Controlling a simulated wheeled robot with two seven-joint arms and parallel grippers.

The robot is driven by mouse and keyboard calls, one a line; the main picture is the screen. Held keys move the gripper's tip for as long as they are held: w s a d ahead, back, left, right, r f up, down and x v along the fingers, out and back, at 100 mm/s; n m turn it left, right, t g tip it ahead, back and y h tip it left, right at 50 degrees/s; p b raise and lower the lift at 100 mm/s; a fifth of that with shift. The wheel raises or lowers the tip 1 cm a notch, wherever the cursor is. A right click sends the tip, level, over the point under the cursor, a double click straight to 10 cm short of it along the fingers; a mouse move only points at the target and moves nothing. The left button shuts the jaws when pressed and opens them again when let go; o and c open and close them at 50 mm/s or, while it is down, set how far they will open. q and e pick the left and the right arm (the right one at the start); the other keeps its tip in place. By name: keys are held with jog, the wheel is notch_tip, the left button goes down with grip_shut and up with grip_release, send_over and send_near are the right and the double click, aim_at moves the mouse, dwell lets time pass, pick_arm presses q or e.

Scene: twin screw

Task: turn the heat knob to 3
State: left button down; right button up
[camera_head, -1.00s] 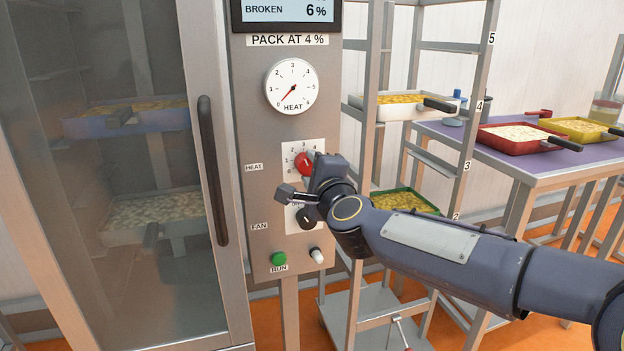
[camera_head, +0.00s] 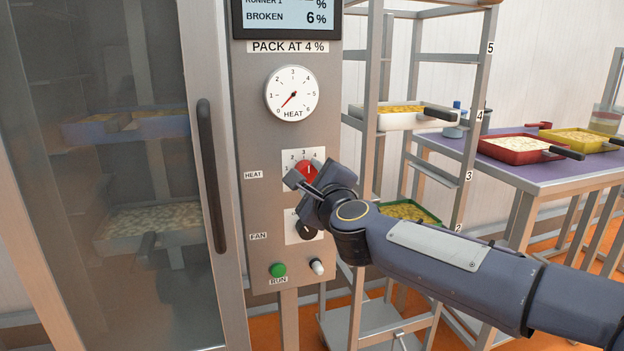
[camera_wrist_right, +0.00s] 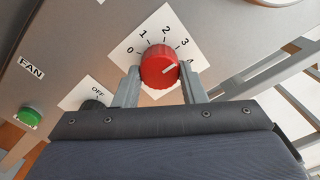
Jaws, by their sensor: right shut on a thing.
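The red heat knob (camera_head: 305,172) sits on a white dial plate marked with numbers on the steel panel. My right gripper (camera_head: 304,183) is shut on it; in the right wrist view the two fingers stand on either side of the red knob (camera_wrist_right: 159,67). The gripper hides part of the dial in the head view. The round HEAT gauge (camera_head: 292,94) above has its red needle near 0. My left gripper is out of view.
The black fan knob (camera_head: 307,231) is just below my right gripper. A green RUN button (camera_head: 278,270) and a white switch (camera_head: 317,267) are lower. A cabinet door with a black handle (camera_head: 211,175) stands left. A rack (camera_head: 467,130) and purple table (camera_head: 505,167) stand right.

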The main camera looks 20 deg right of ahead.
jog(key=o, duration=1)
jog(key=shift+s, duration=0.1)
jog(key=s+p, duration=0.1)
jog(key=s, duration=0.6)
jog(key=shift+s+d, duration=0.1)
jog(key=shift+s, duration=0.2)
